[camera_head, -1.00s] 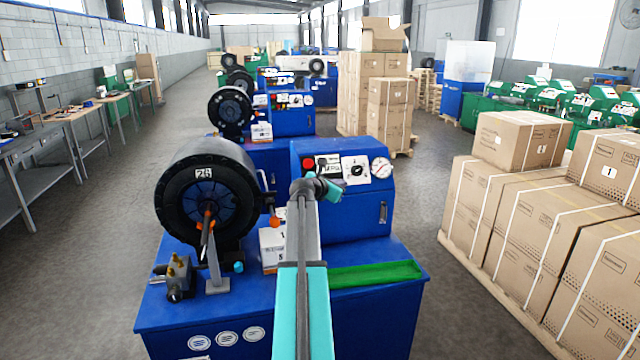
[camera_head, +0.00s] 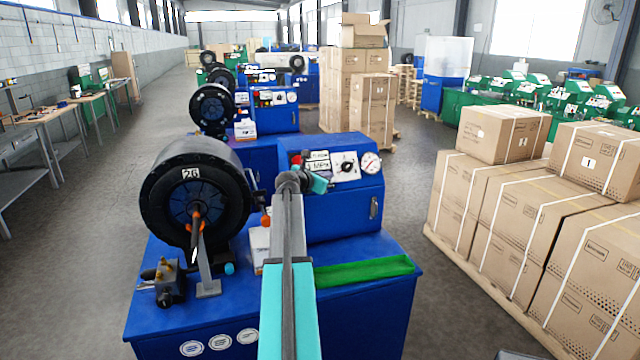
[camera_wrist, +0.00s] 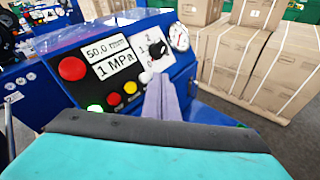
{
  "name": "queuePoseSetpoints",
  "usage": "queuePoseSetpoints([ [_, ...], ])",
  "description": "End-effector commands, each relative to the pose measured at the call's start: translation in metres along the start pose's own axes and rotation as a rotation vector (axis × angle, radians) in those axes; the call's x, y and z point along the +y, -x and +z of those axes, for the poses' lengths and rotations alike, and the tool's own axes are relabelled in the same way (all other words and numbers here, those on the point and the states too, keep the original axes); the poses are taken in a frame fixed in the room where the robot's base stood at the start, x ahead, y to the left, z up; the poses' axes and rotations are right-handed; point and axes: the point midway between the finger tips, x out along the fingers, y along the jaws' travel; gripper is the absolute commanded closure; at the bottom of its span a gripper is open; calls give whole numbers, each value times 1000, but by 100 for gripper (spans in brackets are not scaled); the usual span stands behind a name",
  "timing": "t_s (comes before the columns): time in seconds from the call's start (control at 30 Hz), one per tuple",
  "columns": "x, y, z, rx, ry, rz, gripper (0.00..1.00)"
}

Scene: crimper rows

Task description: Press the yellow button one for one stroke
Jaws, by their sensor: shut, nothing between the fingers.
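The yellow button (camera_wrist: 130,87) sits in a row low on the blue machine's control panel in the wrist view, right of a small red button (camera_wrist: 114,99) and a lit green button (camera_wrist: 94,107). My gripper (camera_wrist: 158,79) is shut and empty, its grey fingers close to the right of the yellow button. The fingers appear apart from it; the exact gap cannot be told. They cover the panel to its right. In the head view the panel (camera_head: 318,156) stands just beyond my wrist; the yellow button and my fingertips cannot be made out there.
A large red button (camera_wrist: 72,68), a display (camera_wrist: 112,55), a dial (camera_wrist: 155,50) and a gauge (camera_wrist: 179,37) are on the panel. A black crimper head (camera_head: 190,173) stands left. Stacked cartons (camera_head: 508,133) stand right. Grey floor lies between.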

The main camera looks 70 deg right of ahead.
Motion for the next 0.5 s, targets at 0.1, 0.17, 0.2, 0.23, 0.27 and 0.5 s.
queuePoseSetpoints([
  [0.1, 6, -8, -8, 1, 0, 1, 100],
  [0.17, 9, -12, -11, 1, 0, 1, 100],
  [0.2, 11, -15, -13, 1, 0, 1, 100],
  [0.23, 13, -17, -15, 1, 0, 1, 100],
  [0.27, 14, -19, -16, 1, 0, 1, 100],
  [0.5, 27, -36, -28, 0, 1, 1, 100],
])
